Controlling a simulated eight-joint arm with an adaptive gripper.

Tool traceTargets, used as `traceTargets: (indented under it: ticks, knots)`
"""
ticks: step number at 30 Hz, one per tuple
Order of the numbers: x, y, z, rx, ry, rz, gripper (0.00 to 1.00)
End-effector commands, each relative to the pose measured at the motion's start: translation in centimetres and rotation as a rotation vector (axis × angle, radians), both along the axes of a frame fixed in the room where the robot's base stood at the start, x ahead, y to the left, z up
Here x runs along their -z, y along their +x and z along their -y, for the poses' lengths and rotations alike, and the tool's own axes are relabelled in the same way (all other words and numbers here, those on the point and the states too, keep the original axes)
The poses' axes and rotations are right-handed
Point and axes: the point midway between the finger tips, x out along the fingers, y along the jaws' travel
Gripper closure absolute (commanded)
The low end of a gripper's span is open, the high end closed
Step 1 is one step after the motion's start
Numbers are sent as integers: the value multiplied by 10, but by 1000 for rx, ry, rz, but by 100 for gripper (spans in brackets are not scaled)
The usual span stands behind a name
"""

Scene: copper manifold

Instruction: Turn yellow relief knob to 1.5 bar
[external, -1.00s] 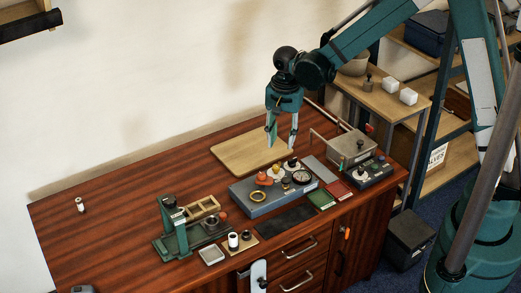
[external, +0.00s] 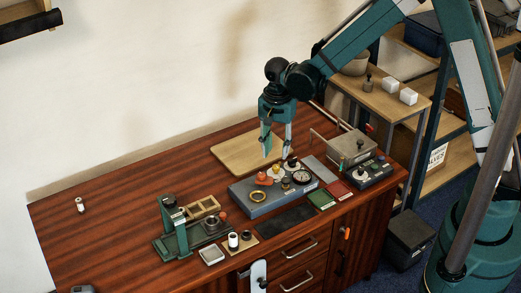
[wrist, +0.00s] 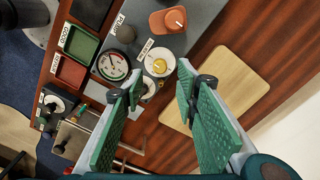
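The yellow relief knob (wrist: 159,65) sits on a pale round dial plate on the blue-grey manifold block. It also shows small in the external view (external: 277,169). The pressure gauge (wrist: 113,65) is left of the knob in the wrist view; its reading is too small to be sure of. My gripper (external: 277,156) is open and empty, pointing down just above the yellow knob. In the wrist view the knob shows beyond and between the two green fingertips (wrist: 163,90), with no visible contact.
An orange knob (wrist: 167,20) is close to the yellow one. Green (external: 321,198) and red (external: 338,188) trays lie right of the manifold (external: 255,201). A wooden board (external: 235,155) lies behind, bare.

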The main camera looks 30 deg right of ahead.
Motion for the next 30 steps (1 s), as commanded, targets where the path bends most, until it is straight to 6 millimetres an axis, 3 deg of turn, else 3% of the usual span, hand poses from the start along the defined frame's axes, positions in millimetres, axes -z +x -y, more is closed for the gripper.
traceTargets:
  ticks: [15, 30]
  knots:
    - [56, 0, 0, 0, 0, 0, 69]
    - [65, 0, 0, 0, 0, 0, 69]
